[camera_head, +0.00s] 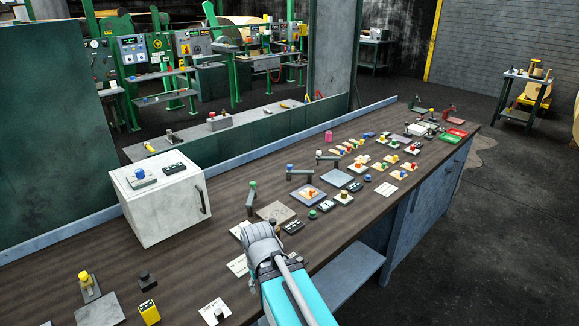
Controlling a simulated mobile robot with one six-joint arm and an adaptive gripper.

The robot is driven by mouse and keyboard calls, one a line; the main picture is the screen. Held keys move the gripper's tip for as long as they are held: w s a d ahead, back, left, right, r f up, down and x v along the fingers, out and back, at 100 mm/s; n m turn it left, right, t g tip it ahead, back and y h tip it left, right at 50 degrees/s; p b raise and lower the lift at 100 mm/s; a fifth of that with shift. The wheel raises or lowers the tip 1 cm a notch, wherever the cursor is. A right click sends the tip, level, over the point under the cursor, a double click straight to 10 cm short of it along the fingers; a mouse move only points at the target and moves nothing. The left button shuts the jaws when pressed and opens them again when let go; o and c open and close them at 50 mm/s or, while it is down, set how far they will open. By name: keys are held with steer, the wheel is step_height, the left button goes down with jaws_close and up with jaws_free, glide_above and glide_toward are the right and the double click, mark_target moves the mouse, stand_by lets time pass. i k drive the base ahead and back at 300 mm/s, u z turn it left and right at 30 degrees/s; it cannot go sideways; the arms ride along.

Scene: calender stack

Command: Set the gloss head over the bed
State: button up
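No label for the gloss head or the bed can be read. Three posts with swing arms stand along the middle of the bench. One has a green cap (252,184) and an arm reaching toward the camera. A bare grey plate (277,216) lies near the green-capped post. My grey arm end (262,243) is over the bench's front part; its fingers cannot be made out.
A white cabinet (160,215) with small devices on top stands at the left. The dark bench top (215,257) is clear between it and my arm. Several colored samples crowd the right half.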

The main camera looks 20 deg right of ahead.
mark_target(290, 172)
steer(key=u, duration=0.05)
steer(key=k, duration=0.65)
steer(key=z, duration=0.45)
steer(key=i, duration=1.25)
steer(key=z, duration=0.1)
